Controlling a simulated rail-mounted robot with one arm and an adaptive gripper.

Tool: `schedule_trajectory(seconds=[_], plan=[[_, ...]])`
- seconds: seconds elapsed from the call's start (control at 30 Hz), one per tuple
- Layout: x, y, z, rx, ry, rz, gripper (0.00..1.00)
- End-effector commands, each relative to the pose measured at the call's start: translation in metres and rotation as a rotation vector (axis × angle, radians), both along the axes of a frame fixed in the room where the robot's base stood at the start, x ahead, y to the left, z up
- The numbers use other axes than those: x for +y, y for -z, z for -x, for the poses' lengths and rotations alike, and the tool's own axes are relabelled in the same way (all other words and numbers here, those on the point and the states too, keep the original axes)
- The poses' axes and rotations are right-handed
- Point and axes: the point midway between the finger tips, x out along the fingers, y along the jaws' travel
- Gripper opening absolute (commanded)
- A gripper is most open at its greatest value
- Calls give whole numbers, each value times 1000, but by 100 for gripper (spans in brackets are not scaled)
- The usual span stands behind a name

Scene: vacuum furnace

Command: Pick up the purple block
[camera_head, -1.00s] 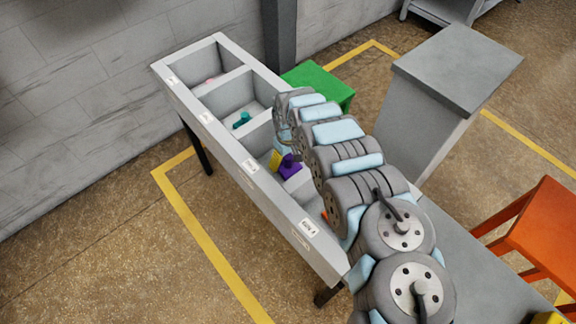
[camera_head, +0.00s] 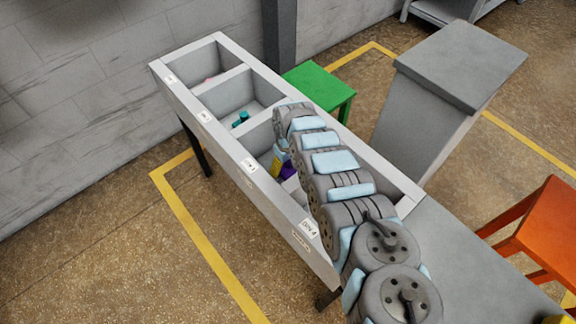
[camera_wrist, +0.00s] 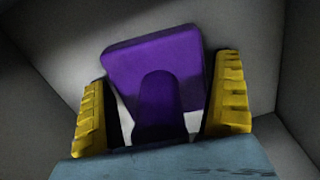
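The purple block (camera_wrist: 155,60) fills the middle of the wrist view, with a wide flat part and a narrower, rounded part nearer my palm. My gripper (camera_wrist: 165,73) has its yellow fingers on either side of it, open. Pale gaps show between the narrower part and both fingers, so I see no clear grip. In the head view the block (camera_head: 288,171) is a small purple patch inside a compartment of the grey bin rack (camera_head: 322,262), mostly hidden by my arm. One yellow finger shows just left of it.
Grey compartment walls stand close around my gripper in the wrist view. A teal object (camera_head: 241,119) lies in a neighbouring compartment, and a pink one (camera_head: 209,78) in the farthest. A green stool (camera_head: 318,83), a grey pedestal (camera_head: 445,85) and an orange stool (camera_head: 540,225) stand to the right.

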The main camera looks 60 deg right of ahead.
Motion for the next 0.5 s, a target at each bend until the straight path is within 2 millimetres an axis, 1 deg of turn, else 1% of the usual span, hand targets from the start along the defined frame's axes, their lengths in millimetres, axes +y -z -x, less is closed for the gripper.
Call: schedule_trajectory(seconds=[0.03,0.13,0.17,0.5], plan=[[0,0,0,0,0,0,77],[0,0,0,0,0,0,48],[0,0,0,0,0,0,43],[-1,-1,0,-1,0,2,42]])
